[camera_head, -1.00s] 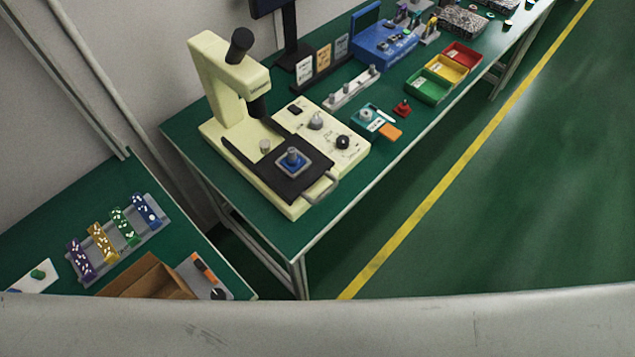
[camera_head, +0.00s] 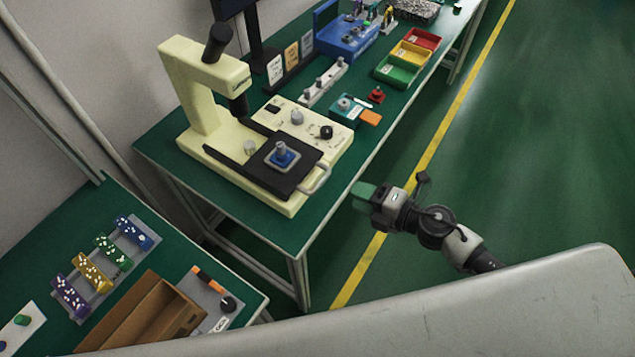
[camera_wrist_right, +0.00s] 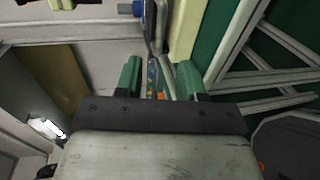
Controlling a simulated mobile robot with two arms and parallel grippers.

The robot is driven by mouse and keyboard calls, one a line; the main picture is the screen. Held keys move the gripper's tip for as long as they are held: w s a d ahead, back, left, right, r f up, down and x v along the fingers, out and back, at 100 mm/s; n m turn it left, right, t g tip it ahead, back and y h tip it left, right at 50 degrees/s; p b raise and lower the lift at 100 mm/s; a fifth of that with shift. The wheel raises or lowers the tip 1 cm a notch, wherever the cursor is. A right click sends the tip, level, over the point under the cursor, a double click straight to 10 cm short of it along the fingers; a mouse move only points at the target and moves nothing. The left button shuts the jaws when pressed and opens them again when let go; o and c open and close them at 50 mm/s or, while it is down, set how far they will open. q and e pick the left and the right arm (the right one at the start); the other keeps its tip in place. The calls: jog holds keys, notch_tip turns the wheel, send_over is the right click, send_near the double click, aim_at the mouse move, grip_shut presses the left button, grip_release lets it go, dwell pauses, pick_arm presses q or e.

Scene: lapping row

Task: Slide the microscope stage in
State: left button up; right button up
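The cream microscope (camera_head: 192,100) stands on the near end of the green bench. Its black stage (camera_head: 258,178) sticks out at the front right of the base, out from under the objective. A blue-and-grey piece (camera_head: 282,156) sits on the stage. A metal loop handle (camera_head: 319,181) is on the stage's front edge. My right gripper (camera_head: 362,190), with green fingers, is right of the handle and apart from it. In the right wrist view, its fingers (camera_wrist_right: 160,78) are spread and empty, with the handle (camera_wrist_right: 160,35) ahead. My left gripper is not in view.
A control panel with knobs (camera_head: 298,118) is beside the stage. A teal box with an orange part (camera_head: 347,110) and red, yellow and green bins (camera_head: 398,72) stand further along the bench. A lower table (camera_head: 165,262) is at left. The floor at right is clear.

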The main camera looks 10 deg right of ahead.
aim_at(322, 179)
jog(key=p+x, duration=0.1)
jog(key=x, duration=0.9)
jog(key=shift+w+a+f, duration=0.1)
jog(key=shift+w, duration=0.2)
grip_shut()
